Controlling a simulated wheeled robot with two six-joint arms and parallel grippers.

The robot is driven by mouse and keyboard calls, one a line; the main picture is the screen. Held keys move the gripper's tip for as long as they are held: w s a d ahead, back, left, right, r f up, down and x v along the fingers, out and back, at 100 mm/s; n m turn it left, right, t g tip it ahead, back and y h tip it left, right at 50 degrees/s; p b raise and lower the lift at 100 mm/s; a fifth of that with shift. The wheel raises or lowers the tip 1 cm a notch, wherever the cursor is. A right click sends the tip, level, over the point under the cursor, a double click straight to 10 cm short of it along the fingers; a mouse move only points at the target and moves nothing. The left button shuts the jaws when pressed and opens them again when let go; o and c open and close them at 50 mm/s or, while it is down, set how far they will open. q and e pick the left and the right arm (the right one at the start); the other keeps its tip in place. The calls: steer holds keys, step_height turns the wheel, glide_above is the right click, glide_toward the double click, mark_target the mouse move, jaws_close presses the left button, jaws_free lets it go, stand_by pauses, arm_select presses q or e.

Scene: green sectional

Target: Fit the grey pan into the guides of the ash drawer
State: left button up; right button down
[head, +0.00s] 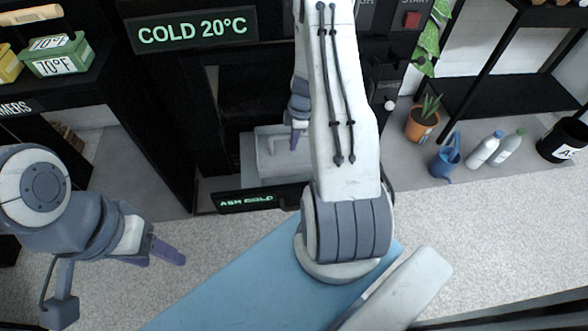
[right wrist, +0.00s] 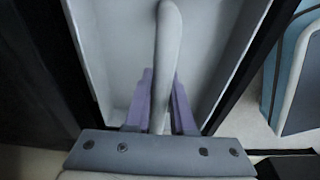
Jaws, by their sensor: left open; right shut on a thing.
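The grey pan (head: 268,168) is a shallow light-grey tray, seen in the head view behind the ash drawer's dark front (head: 240,202), which reads "ASH COLD". My right gripper (head: 297,138) is shut on the pan's raised bar handle. In the right wrist view its two purple fingers (right wrist: 162,88) press on both sides of the handle, over the pan's floor (right wrist: 208,40). Dark edges run beside the pan there; I cannot tell whether it sits in the guides. My right arm hides the pan's right part in the head view. My left gripper (head: 162,257) is open and empty, over the floor at left.
The dark stove with its "COLD 20°C" display (head: 192,32) stands behind. Green (head: 58,58) and yellow bins sit on the left shelf. A potted plant (head: 422,122), blue watering can (head: 446,158), bottles (head: 484,150) and black bucket (head: 562,140) stand at right.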

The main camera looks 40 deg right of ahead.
mark_target(293, 158)
step_height(293, 158, down, 10)
steer(key=b, duration=0.3)
steer(key=shift+b, duration=0.4)
steer(key=shift+r, duration=0.15)
steer(key=c, duration=0.8)
jaws_free()
steer(key=shift+o, duration=0.2)
